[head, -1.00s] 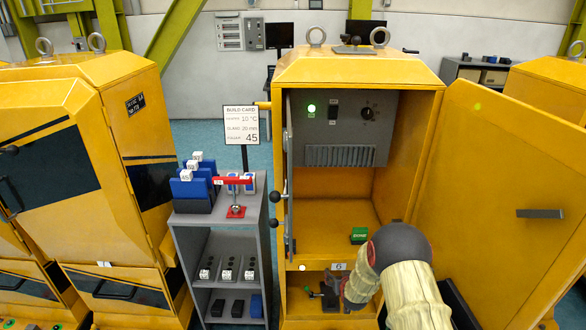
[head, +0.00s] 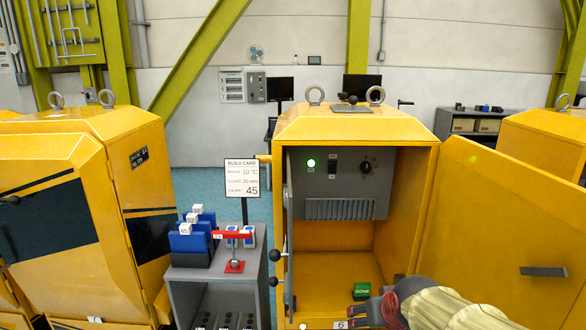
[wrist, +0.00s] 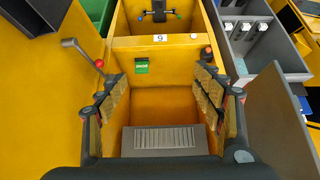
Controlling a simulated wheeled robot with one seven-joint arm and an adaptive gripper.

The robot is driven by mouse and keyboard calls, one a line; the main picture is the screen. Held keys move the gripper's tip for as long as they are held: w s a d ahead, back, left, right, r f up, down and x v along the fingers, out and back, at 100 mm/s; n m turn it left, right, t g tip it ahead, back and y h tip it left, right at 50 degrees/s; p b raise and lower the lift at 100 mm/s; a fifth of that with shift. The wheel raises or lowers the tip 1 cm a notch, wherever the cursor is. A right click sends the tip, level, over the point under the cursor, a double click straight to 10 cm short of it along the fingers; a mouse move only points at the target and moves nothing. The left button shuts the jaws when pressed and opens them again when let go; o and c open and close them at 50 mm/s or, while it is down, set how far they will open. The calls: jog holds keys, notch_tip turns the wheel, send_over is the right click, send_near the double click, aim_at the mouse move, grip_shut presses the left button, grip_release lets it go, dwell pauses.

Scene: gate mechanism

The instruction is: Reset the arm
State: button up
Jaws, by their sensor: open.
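My arm comes in from the lower right of the head view, and my gripper (head: 376,310) is low in front of the open yellow cabinet (head: 355,125), partly cut off by the picture edge. In the wrist view my gripper (wrist: 162,88) is open, its padded fingers wide apart with nothing between them. The cabinet interior lies beyond the fingers.
The cabinet door (head: 510,200) stands open on the right. A lower compartment (wrist: 190,15) holds a small mechanism (wrist: 158,12).

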jog(key=s+r, duration=0.2)
jog(key=s, duration=0.9)
jog(key=s+r+g, duration=0.1)
jog(key=s+r, duration=0.1)
jog(key=s, duration=0.9)
jog(key=shift+s+g, duration=0.3)
jog(key=shift+s, duration=0.1)
